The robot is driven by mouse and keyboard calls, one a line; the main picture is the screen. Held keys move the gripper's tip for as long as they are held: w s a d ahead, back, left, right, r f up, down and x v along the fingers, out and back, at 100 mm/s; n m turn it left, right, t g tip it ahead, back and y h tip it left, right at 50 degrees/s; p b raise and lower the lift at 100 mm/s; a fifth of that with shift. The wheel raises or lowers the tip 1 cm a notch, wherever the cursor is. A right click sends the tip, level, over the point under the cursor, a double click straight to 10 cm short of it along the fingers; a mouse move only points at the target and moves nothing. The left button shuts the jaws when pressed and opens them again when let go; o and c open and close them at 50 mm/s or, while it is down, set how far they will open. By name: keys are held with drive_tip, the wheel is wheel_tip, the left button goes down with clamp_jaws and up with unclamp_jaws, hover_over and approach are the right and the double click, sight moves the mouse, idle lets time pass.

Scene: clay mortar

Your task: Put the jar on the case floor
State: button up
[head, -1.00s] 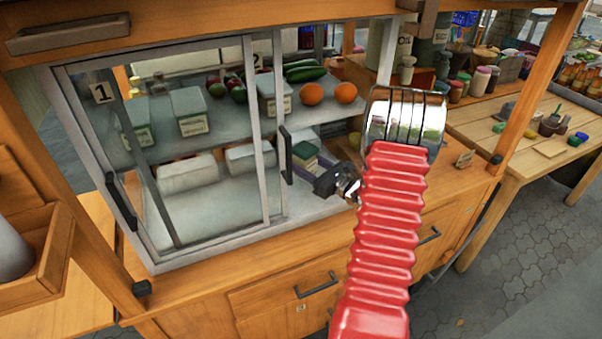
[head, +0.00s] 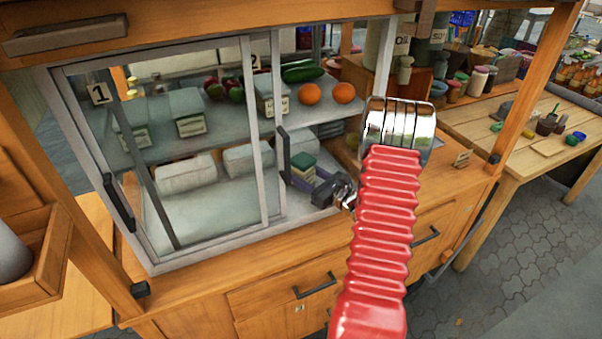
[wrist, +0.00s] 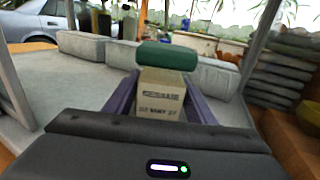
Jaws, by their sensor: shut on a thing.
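The jar (head: 303,168) is a squarish cream container with a dark green lid, inside the right opening of the glass case. It also shows in the wrist view (wrist: 161,97), upright, its printed label facing the camera. My gripper (head: 307,181) reaches in from the front right, and its purple fingers are shut on the jar's two sides. In the wrist view my gripper (wrist: 160,108) holds the jar straight ahead. The pale case floor (head: 205,215) lies around and below the jar. I cannot tell whether the jar's base touches it.
White wrapped blocks (head: 187,174) stand along the back of the floor. A shelf above holds oranges (head: 312,93), cucumbers and labelled boxes. The sliding glass door frame (head: 283,160) stands close left of the jar. The front left floor is clear.

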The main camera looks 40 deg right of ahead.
drive_tip(key=shift+f, duration=0.3)
drive_tip(key=shift+s+f, duration=0.15)
drive_tip(key=shift+f, duration=0.25)
drive_tip(key=o, duration=1.2)
drive_tip(key=shift+a+f, duration=0.1)
drive_tip(key=shift+o, duration=0.2)
drive_tip(key=shift+r, duration=0.6)
drive_tip(key=s, duration=0.4)
drive_tip(key=s+d, duration=0.1)
drive_tip(key=s, duration=0.6)
drive_tip(key=shift+s+d+r, duration=0.2)
drive_tip(key=shift+s+d, duration=0.05)
drive_tip(key=shift+s, duration=0.05)
